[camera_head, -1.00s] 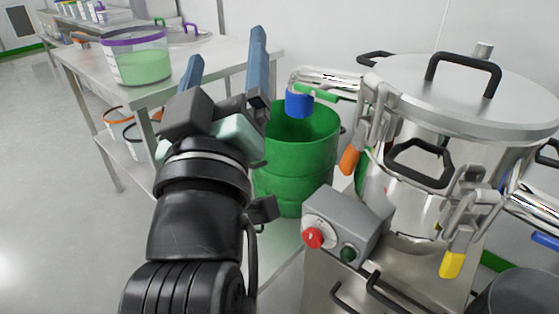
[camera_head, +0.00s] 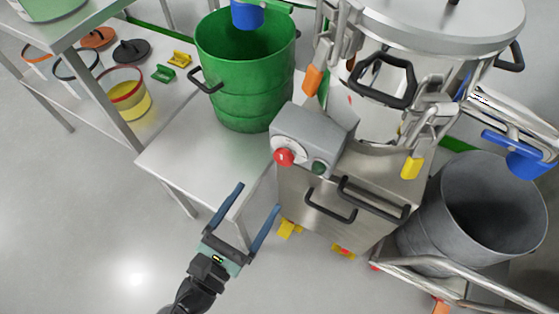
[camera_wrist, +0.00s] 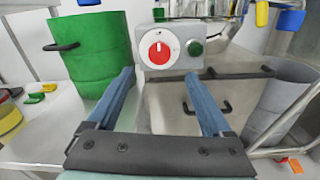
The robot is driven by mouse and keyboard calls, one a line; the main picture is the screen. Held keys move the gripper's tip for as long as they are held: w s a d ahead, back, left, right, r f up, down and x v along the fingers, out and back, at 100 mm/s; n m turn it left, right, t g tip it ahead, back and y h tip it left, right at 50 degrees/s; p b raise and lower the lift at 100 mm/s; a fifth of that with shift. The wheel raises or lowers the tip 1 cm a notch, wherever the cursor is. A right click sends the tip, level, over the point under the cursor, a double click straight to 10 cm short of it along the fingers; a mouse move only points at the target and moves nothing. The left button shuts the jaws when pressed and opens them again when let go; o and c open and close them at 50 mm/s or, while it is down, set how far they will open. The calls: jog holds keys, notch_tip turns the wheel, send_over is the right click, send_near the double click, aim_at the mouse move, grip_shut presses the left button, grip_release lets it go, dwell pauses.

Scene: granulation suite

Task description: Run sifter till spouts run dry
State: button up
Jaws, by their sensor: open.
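The steel sifter (camera_head: 345,190) stands right of centre in the head view. Its grey control box (camera_head: 308,138) carries a red knob (camera_head: 284,157) on a white dial and a green button (camera_head: 319,167). In the wrist view the red knob (camera_wrist: 159,53) and green button (camera_wrist: 194,48) show beyond my fingertips. My gripper (camera_head: 258,208) is open and empty, below and in front of the box. A blue-ended spout (camera_head: 247,14) is over the green drum (camera_head: 240,95). Another blue-ended spout (camera_head: 527,160) is above the grey drum (camera_head: 475,215). Any flow from the spouts cannot be made out.
The green drum stands on a low steel table (camera_head: 195,165). The grey drum sits beside a tubular frame (camera_head: 470,275) at right. A shelf at left holds a tub with yellow contents (camera_head: 125,97) and lids. Floor is clear at lower left.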

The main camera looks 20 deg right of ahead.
aim_at(282, 161)
jog(key=b+x, duration=0.2)
jog(key=x, duration=0.8)
jog(key=shift+w+d, duration=0.15)
grip_shut()
